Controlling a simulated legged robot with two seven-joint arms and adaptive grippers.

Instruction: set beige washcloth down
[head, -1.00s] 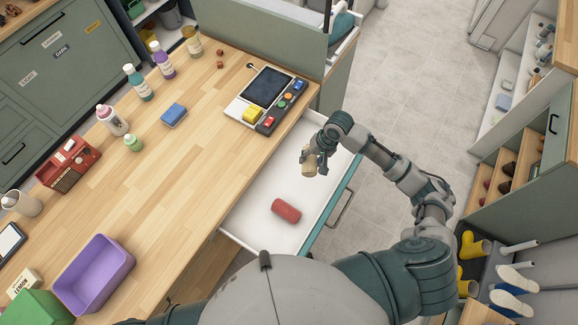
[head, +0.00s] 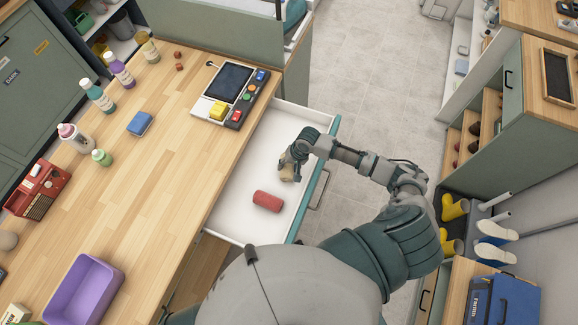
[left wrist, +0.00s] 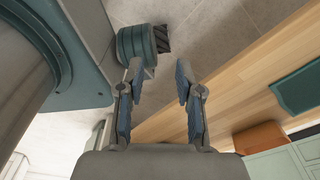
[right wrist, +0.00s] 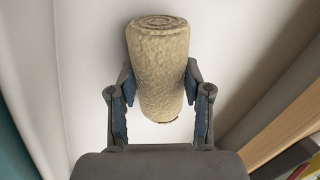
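The beige washcloth (right wrist: 158,62) is a rolled, textured cylinder between the two fingers of my right gripper (right wrist: 160,98) in the right wrist view. Both fingers press on its sides. In the head view my right gripper (head: 290,172) is over the white open drawer (head: 228,222), with the beige washcloth (head: 287,174) partly hidden in it. I cannot tell whether the washcloth touches the drawer floor. A rolled red washcloth (head: 267,201) lies in the drawer just nearer to me. My left gripper (left wrist: 158,95) is open and empty in the left wrist view.
The wooden counter (head: 165,170) lies left of the drawer. It bears a control panel (head: 232,95), a blue sponge (head: 140,123), several bottles and a purple bin (head: 84,290). The drawer's far end and the space around the red roll are clear.

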